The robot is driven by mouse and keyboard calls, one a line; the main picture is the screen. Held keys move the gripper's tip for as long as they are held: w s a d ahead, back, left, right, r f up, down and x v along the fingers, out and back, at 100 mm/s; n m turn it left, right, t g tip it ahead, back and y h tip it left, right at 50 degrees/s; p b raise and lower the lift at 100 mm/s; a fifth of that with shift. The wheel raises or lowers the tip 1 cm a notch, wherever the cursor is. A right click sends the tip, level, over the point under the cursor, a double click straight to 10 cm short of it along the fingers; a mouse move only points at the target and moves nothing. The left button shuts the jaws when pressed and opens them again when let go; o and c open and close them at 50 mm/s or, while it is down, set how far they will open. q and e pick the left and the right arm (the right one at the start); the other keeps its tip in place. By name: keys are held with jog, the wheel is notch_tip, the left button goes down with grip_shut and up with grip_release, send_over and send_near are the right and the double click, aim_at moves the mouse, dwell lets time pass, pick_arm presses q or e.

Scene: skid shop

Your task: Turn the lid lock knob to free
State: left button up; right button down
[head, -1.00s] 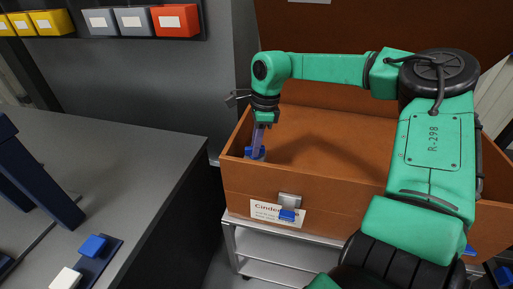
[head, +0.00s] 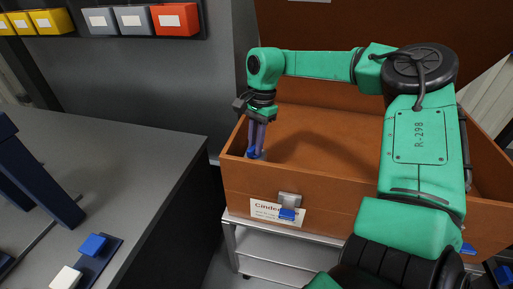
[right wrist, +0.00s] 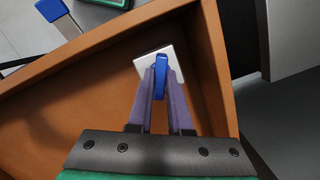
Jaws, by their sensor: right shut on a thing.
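The lid lock knob (right wrist: 161,74) is blue and sits on a pale square plate (right wrist: 176,53) in a corner of the open brown box (right wrist: 60,57). In the head view, the knob (head: 251,154) shows as a small blue patch at the box's left end, partly hidden by my fingers. My right gripper (right wrist: 161,80), with purple fingers, is shut on the knob, one finger on each side. In the head view, the right gripper (head: 257,151) points down from the green arm. The knob's lock marking cannot be read. My left gripper is not in view.
The box (head: 330,190) stands on a light metal cart (head: 275,262), its lid raised behind. A blue-tabbed latch (head: 288,207) is on its front. A grey bench (head: 120,150) at left holds a dark blue frame (head: 40,180). Coloured bins (head: 175,20) hang on the wall.

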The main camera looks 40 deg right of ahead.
jog(key=shift+n, duration=0.6)
jog(key=n+g, duration=0.1)
jog(key=n, duration=0.3)
jog(key=shift+n, duration=0.3)
jog(key=c, duration=0.8)
grip_release()
jog(key=shift+o, duration=0.2)
notch_tip(320, 180, up, 8)
jog(key=p, duration=0.6)
jog(key=shift+r, duration=0.1)
